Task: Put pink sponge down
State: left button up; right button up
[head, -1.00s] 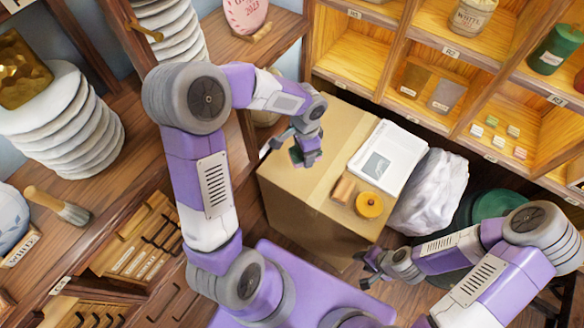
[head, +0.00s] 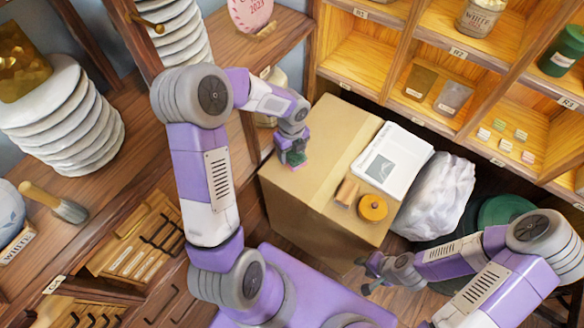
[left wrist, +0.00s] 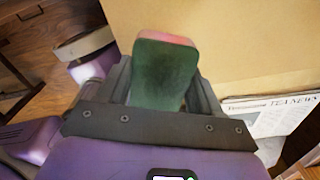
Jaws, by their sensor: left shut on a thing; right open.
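My left gripper (head: 291,150) is shut on the sponge, over the left end of the cardboard box (head: 325,145). The sponge (head: 295,159) shows mostly its dark green side in the head view. In the left wrist view the sponge (left wrist: 165,72) stands between the fingers, a green face with a pink strip along its far edge. The box top fills the area beyond it. I cannot tell whether the sponge touches the box. My right gripper (head: 366,273) is open and empty, low beside the box's front right side.
A white bag (head: 437,195) is to the right. Wooden cubbies (head: 440,75) rise behind. The box's left half is otherwise clear.

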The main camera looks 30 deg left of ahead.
pick_arm(q)
notch_tip(320, 180, down, 8)
jog(key=b, duration=0.3)
jog(key=shift+f, duration=0.15)
jog(key=shift+f, duration=0.15)
jog(key=o, duration=1)
notch_tip(320, 180, up, 12)
jog(key=p, duration=0.4)
jog(key=shift+r, duration=0.2)
